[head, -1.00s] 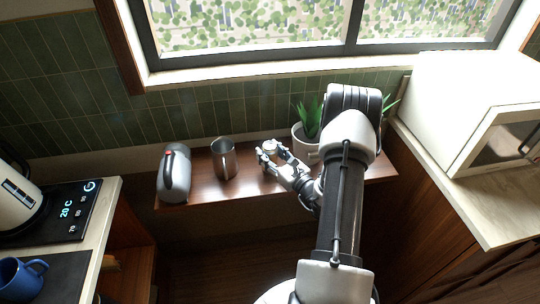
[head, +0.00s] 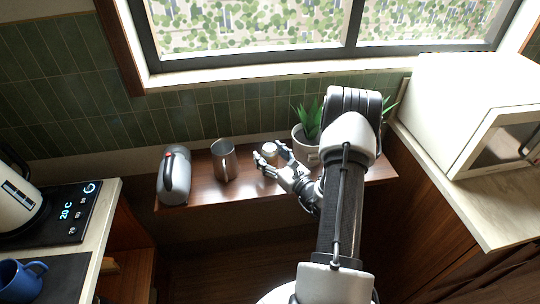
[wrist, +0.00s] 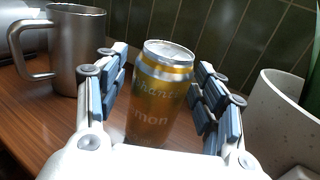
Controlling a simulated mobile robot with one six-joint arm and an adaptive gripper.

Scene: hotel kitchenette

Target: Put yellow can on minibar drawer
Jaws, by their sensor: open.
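The yellow can (wrist: 160,95) stands upright on a brown wooden shelf (head: 200,190) under the window. In the wrist view it sits between the two fingers of my gripper (wrist: 163,98), with a gap visible on each side. My gripper (head: 269,163) is open around the can and does not hold it. In the head view only the can's pale top (head: 269,149) shows clearly, and the fingers hide part of its body. I cannot make out a minibar drawer in these frames.
A potted plant (head: 306,140) is close on the right. A white microwave (head: 465,100) stands on the right counter. A blue mug (head: 22,280) is at lower left.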

